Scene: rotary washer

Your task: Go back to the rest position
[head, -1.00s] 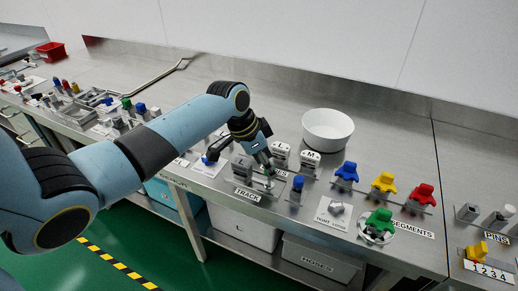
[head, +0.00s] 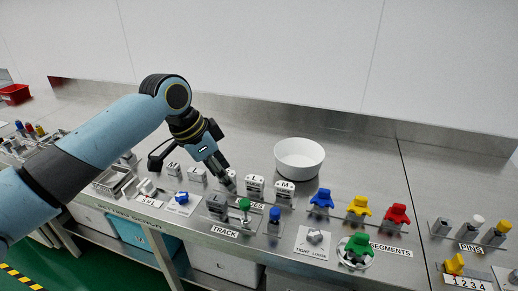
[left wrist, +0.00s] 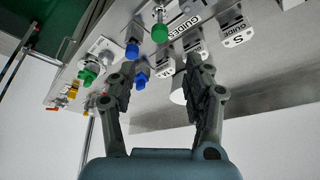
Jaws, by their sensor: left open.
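My left arm comes in from the left in the head view, and its gripper (head: 228,182) hangs above the bench near the white guide blocks, apart from them. In the left wrist view the gripper (left wrist: 160,88) has its two fingers wide apart with nothing between them. The track fixture (head: 217,204) sits below it, with a green-topped peg (head: 244,204) and a blue-topped peg (head: 274,214) beside it. The green knob also shows in the left wrist view (left wrist: 159,33). My right gripper is in neither view.
A white bowl (head: 299,158) stands behind the guides. Blue (head: 321,199), yellow (head: 358,206) and red (head: 397,214) segments stand to the right, with a green one (head: 358,246) on a round plate in front. The bench's back strip is clear.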

